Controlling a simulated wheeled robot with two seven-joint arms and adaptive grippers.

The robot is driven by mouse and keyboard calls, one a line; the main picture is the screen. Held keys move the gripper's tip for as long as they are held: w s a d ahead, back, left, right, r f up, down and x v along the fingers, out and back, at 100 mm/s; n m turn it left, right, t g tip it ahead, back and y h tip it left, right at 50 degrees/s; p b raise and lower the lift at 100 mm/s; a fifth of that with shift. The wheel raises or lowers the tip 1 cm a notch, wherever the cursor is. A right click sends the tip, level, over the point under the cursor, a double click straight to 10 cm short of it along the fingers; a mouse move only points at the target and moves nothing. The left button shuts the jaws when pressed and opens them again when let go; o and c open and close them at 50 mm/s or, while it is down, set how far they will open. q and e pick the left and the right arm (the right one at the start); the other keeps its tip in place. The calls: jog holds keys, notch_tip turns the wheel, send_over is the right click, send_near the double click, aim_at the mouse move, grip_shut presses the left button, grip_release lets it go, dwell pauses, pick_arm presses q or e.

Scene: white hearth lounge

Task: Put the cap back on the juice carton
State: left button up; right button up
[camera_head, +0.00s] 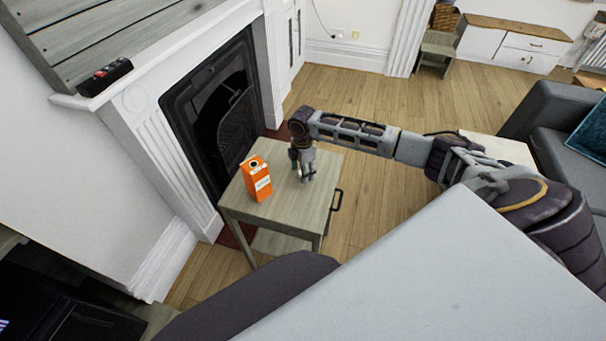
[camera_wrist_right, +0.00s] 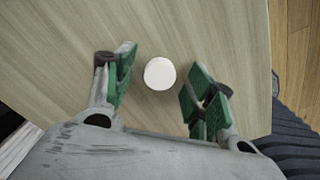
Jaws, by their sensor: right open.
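The white round cap (camera_wrist_right: 160,73) lies on the tabletop in the right wrist view. My right gripper (camera_head: 302,172) is over the table, to the right of the carton and apart from it. In the right wrist view its green-padded fingers (camera_wrist_right: 160,88) are open, one on either side of the cap, with gaps to both. In the head view the cap is hidden by the gripper. My left gripper is not in view.
The table (camera_head: 285,211) has a dark handle on its right side and bare surface around the carton. A fireplace (camera_head: 215,110) stands just behind and left. A grey sofa (camera_head: 545,120) is at the right. Open wooden floor (camera_head: 375,90) lies beyond the table.

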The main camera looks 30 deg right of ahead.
jog(key=shift+c, duration=0.6)
jog(key=c, duration=0.5)
jog(key=shift+c, duration=1)
jog(key=shift+r, duration=0.95)
pick_arm(q)
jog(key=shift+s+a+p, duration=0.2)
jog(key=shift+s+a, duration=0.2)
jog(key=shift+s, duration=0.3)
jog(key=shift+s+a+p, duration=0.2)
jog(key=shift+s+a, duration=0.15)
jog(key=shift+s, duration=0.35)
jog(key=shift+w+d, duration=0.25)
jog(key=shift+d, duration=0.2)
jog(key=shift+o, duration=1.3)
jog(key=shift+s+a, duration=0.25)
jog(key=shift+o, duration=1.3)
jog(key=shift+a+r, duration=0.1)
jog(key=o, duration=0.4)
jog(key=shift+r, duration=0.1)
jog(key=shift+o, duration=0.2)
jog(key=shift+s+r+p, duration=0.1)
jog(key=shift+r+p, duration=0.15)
jog(key=shift+p, duration=0.15)
pick_arm(e)
notch_tip(320, 180, up, 9)
jog(key=shift+f, duration=0.1)
